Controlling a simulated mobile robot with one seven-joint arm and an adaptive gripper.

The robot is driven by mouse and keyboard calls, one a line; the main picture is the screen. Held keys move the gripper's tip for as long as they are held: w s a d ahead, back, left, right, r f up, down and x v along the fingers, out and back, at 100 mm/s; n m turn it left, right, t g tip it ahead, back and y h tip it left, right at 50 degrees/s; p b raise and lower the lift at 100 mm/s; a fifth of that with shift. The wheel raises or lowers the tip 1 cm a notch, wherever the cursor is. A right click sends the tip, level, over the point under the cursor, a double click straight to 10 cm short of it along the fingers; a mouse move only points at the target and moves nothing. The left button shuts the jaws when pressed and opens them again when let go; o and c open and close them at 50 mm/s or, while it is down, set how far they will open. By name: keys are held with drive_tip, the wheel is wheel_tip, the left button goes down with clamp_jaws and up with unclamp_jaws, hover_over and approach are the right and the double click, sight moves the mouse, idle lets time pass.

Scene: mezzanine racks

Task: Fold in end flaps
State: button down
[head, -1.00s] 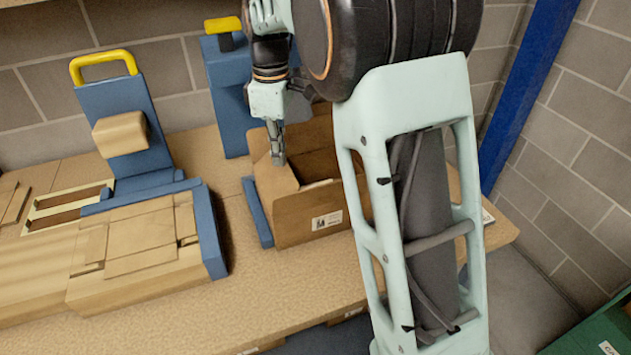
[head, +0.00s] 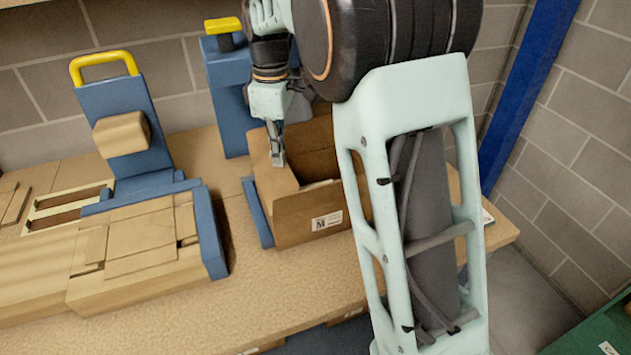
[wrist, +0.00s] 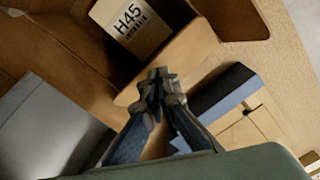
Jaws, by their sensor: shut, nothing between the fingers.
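An open brown carton (head: 300,215) with a white label on its front stands on the bench, partly hidden by my arm. Its left end flap (head: 268,170) stands up, tilted. My gripper (head: 278,158) is shut and empty, fingers pointing down at this flap; I cannot tell whether they touch it. In the wrist view the shut fingertips (wrist: 160,78) overlap the flap (wrist: 180,52). A tan item marked H45 (wrist: 130,28) lies inside the carton. The carton's right end is hidden behind my arm.
A blue stop (head: 258,212) stands close to the carton's left side. A blue post with a yellow handle (head: 222,75) rises behind it. Left is a blue fixture (head: 125,140) with flat cartons (head: 140,255). The bench front (head: 290,285) is clear.

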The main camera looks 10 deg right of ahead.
sight(280, 171)
drive_tip(key=shift+f, duration=0.15)
drive_tip(key=shift+f+b, duration=1.75)
drive_tip(key=shift+f, duration=1.05)
drive_tip(key=shift+r, duration=0.1)
wheel_tip(280, 171, up, 10)
drive_tip(key=p, duration=0.8)
